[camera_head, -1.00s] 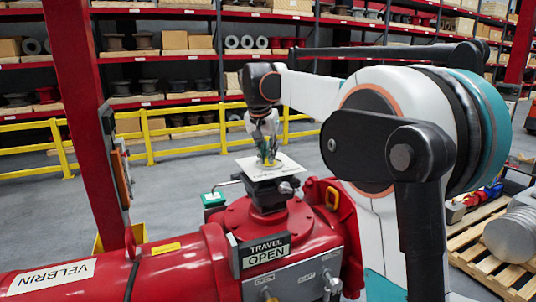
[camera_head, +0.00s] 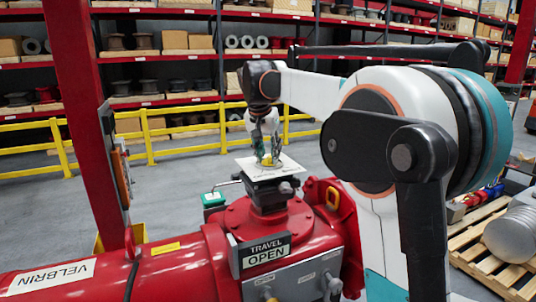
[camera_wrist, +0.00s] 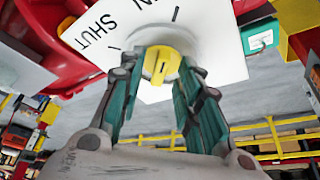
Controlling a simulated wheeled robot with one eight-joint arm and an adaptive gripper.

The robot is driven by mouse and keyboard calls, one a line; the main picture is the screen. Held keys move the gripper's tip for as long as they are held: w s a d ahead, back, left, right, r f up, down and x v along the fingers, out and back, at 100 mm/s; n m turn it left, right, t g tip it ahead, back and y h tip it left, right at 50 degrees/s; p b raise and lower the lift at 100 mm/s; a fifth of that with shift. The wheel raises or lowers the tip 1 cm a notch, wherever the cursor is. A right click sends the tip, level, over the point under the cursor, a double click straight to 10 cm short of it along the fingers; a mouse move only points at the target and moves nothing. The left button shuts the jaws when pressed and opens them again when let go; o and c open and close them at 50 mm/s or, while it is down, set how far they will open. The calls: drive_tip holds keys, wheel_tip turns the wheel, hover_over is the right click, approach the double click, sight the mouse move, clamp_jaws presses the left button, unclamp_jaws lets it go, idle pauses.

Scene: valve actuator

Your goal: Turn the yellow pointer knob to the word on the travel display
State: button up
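The yellow pointer knob (camera_wrist: 161,65) stands on a white dial plate (camera_wrist: 215,50), partly hidden by my fingers. The plate shows the word SHUT at left, the end of another word at the top, and tick marks beside them. The knob's raised ridge runs nearly upright in the wrist view, roughly towards the top tick; which end is the pointer is unclear. The travel display (camera_head: 265,253) reads OPEN. My gripper (camera_wrist: 159,68) is open, its teal fingers on either side of the knob. It also shows above the plate in the head view (camera_head: 267,160).
The red actuator body (camera_head: 180,270) lies below the dial. A red post (camera_head: 85,110) rises at left. A teal-topped box (camera_head: 213,199) sits beside the plate. Yellow railings (camera_head: 185,152) and loaded shelves stand behind; a pallet (camera_head: 485,265) is at right.

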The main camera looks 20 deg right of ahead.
drive_tip(key=v, duration=1.1)
drive_tip(key=shift+r, duration=0.2)
drive_tip(key=shift+a, duration=0.15)
drive_tip(key=s+a+f+n+t+y, duration=0.1)
drive_tip(key=s+a+f+n, duration=0.3)
drive_tip(key=s, duration=0.6)
drive_tip(key=s+a+f+n+t+y, duration=0.1)
drive_tip(key=s+a+f, duration=0.2)
drive_tip(key=s+f, duration=0.45)
drive_tip(key=s+a+f+n+t+y, duration=0.1)
drive_tip(key=s+a+f+n, duration=0.1)
drive_tip(key=s+f, duration=0.55)
drive_tip(key=s+a+f+n+t, duration=0.1)
drive_tip(key=s+a+f+n, duration=0.1)
drive_tip(key=s+f, duration=0.6)
wheel_tip(320, 180, down, 35)
drive_tip(key=b, duration=3.5)
drive_tip(key=shift+s+b, duration=0.4)
drive_tip(key=shift+s, duration=0.05)
